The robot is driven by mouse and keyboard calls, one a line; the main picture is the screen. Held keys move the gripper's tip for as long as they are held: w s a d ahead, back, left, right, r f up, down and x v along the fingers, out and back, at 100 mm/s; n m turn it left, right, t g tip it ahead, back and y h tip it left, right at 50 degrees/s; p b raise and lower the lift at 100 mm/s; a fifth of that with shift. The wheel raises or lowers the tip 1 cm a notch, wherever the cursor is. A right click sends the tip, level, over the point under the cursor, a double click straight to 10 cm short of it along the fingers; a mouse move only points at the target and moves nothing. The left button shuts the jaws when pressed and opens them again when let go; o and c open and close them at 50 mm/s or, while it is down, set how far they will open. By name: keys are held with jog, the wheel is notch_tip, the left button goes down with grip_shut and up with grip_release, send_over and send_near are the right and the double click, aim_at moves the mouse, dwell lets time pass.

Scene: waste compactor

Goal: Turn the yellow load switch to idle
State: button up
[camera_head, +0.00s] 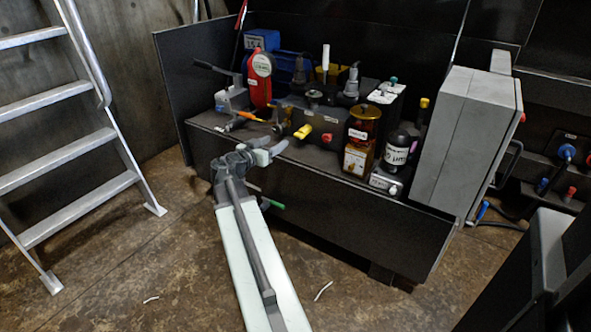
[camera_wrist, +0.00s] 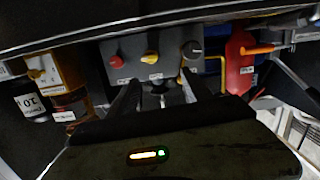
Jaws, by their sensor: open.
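The yellow switch (camera_head: 303,131) sticks out from the front of a dark grey valve block, left of a red knob (camera_head: 327,139) in the head view. In the wrist view the yellow switch (camera_wrist: 151,57) sits between the red knob (camera_wrist: 117,62) and a dark round knob (camera_wrist: 193,50), beside a small label too blurred to read. Its setting cannot be told. My gripper (camera_head: 267,149) is open and empty, in front of the block and slightly lower left of the switch. In the wrist view my gripper's fingers (camera_wrist: 160,95) are spread, with the switch beyond them and apart from them.
An orange handle (camera_head: 249,117) and a red housing (camera_head: 259,78) stand left of the switch. An amber container (camera_head: 361,135) and a dark bottle (camera_head: 399,152) stand to the right. A grey cabinet (camera_head: 462,145) closes off the right end. A ladder (camera_head: 75,150) stands far left.

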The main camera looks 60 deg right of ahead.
aim_at(297, 136)
jog(key=shift+m+h, duration=0.5)
jog(key=shift+h, duration=0.2)
jog(key=d+b, duration=0.1)
jog(key=d, duration=0.2)
jog(key=s+d+f, duration=0.1)
jog(key=d, duration=0.3)
jog(key=s+d+f+b, duration=0.1)
jog(key=d, duration=0.3)
jog(key=shift+s+d+f+b, duration=0.1)
jog(key=shift+d+f+b, duration=0.1)
jog(key=shift+d+b, duration=0.1)
jog(key=shift+a, duration=0.15)
grip_shut()
